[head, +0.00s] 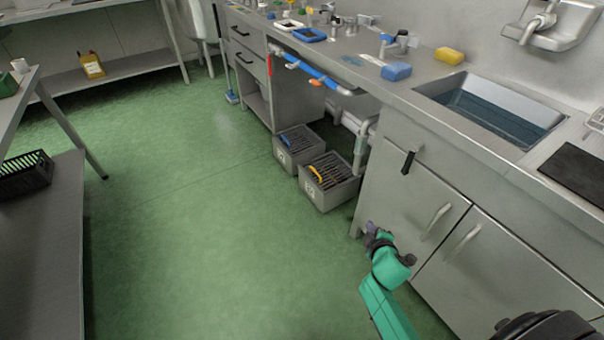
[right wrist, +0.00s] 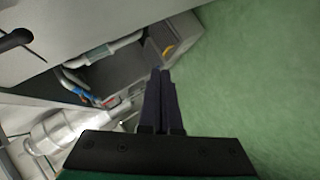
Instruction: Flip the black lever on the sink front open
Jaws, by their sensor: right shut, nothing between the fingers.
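The black lever (head: 408,162) is a short dark handle on the upper left of the grey sink front (head: 400,195). It hangs down at a slight tilt. In the right wrist view the lever (right wrist: 14,40) shows at the upper left edge, partly cut off by the frame. My right gripper (head: 370,229), on a green arm, is below and left of the lever, near the lower left corner of the cabinet. It is apart from the lever. Its fingers (right wrist: 162,75) are closed together with nothing between them. My left gripper is not in view.
Two cabinet doors with bar handles (head: 435,221) lie right of and below the lever. The sink basin (head: 490,112) is above. Grey crates (head: 330,180) stand on the floor at left, beside pipes (head: 362,140). The green floor (head: 200,220) at left is open.

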